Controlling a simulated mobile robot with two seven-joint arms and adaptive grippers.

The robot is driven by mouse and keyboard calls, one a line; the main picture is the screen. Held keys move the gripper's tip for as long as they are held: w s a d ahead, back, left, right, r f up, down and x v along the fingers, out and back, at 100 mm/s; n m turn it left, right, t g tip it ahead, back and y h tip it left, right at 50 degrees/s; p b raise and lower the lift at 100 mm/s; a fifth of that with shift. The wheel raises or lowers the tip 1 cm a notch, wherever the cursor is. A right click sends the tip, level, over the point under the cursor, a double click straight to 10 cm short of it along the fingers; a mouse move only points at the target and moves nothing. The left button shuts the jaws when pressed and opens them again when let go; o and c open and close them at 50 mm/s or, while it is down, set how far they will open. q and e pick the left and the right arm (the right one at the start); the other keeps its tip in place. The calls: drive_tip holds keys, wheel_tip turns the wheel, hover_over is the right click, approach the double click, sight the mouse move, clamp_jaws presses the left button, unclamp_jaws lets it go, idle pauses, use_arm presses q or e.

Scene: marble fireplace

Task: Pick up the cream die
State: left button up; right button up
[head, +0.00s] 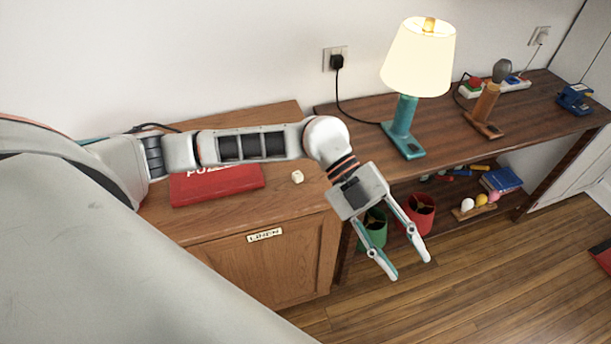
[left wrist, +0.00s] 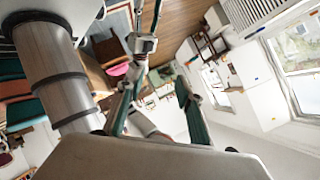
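The cream die (head: 297,177) is a small cube on top of the wooden cabinet (head: 195,228), near its right end. My left gripper (head: 411,270) is in front of and to the right of the cabinet, beyond its edge and apart from the die. Its two fingers are spread and nothing is between them. The left wrist view shows the fingers of my left gripper (left wrist: 165,95) apart, with the room behind them; I cannot make out the die there.
A red puzzle box (head: 217,184) lies left of the die, partly behind my left arm. A lit lamp (head: 404,125) and a brown lamp-like stand (head: 486,112) are on the dark table (head: 450,140). Green (head: 373,230) and red (head: 420,213) bins sit below. The floor in front is clear.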

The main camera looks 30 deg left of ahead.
use_arm(q)
drive_tip(key=w+a+f+n+t+y, duration=0.1)
drive_tip(key=w+a+y, duration=0.15)
drive_tip(key=a, duration=0.25)
drive_tip(key=w+a+f+y, duration=0.2)
drive_tip(key=a+y, duration=0.1)
drive_tip(key=a, duration=0.2)
wheel_tip(320, 180, up, 4)
drive_tip(key=n+t+y, duration=0.3)
drive_tip(key=n+y, duration=0.3)
hover_over(297, 174)
drive_tip(key=shift+d+r, duration=0.15)
drive_tip(key=shift+d, duration=0.05)
drive_tip(key=f, duration=0.7)
drive_tip(key=shift+a+f+p, duration=0.2)
drive_tip(key=shift+f+p, duration=0.05)
drive_tip(key=shift+p, duration=0.05)
drive_tip(key=c, duration=0.9)
